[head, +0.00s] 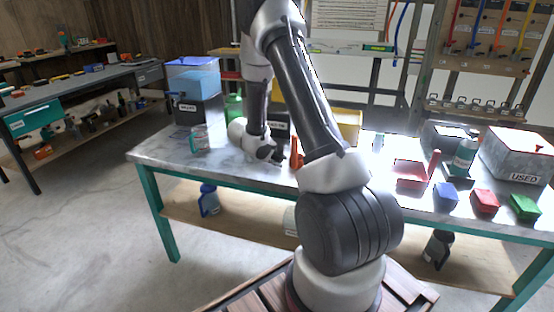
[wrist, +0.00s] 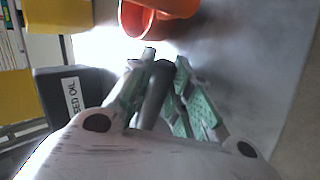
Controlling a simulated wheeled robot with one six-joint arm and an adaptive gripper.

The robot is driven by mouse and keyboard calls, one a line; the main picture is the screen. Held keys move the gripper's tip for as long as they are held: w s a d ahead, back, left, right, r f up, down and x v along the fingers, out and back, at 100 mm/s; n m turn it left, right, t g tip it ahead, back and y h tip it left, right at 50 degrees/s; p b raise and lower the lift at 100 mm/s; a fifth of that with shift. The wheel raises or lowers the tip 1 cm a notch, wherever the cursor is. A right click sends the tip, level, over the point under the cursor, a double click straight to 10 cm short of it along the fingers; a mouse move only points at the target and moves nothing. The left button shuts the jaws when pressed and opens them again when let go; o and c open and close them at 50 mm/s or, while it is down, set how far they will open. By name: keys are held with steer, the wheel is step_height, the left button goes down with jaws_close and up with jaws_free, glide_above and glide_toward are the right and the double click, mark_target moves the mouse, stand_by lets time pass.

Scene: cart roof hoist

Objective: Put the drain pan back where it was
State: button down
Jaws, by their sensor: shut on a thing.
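My gripper (head: 276,156) is low over the steel table, left of the middle. In the wrist view my gripper (wrist: 160,68) has its green-padded fingers closed around a dark, rod-like thing (wrist: 156,92). Most of this thing is hidden by the fingers and the palm. An orange, round, open thing (wrist: 152,22) lies just beyond the fingertips; in the head view an orange piece (head: 296,153) shows beside my gripper. A shallow red tray (head: 409,175) lies on the table right of my arm. I cannot tell for certain which thing is the drain pan.
A black used-oil container (wrist: 72,97) stands close to the left of my fingers. Small coloured bins (head: 485,202), a bottle (head: 464,157) and the USED box (head: 518,153) crowd the right.

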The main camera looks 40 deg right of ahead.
steer(key=c, duration=1.3)
jaws_free()
steer(key=shift+r, duration=0.1)
steer(key=v, duration=1.2)
steer(key=s+d+r+m+g+y, duration=0.1)
steer(key=s+d+r+m+y, duration=0.15)
steer(key=s+r, duration=1.3)
steer(key=s+a+r+t+y, duration=0.1)
steer(key=s+a+r+y, duration=0.1)
steer(key=s, duration=0.3)
steer(key=s+a+r+t+y, duration=0.1)
steer(key=s+a+y, duration=0.1)
steer(key=s+a, duration=0.2)
steer(key=s+a+r+t+y, duration=0.1)
steer(key=s+a+r+y, duration=0.1)
steer(key=s+a, duration=0.3)
steer(key=shift+s+r+m, duration=0.25)
steer(key=shift+s+r, duration=0.05)
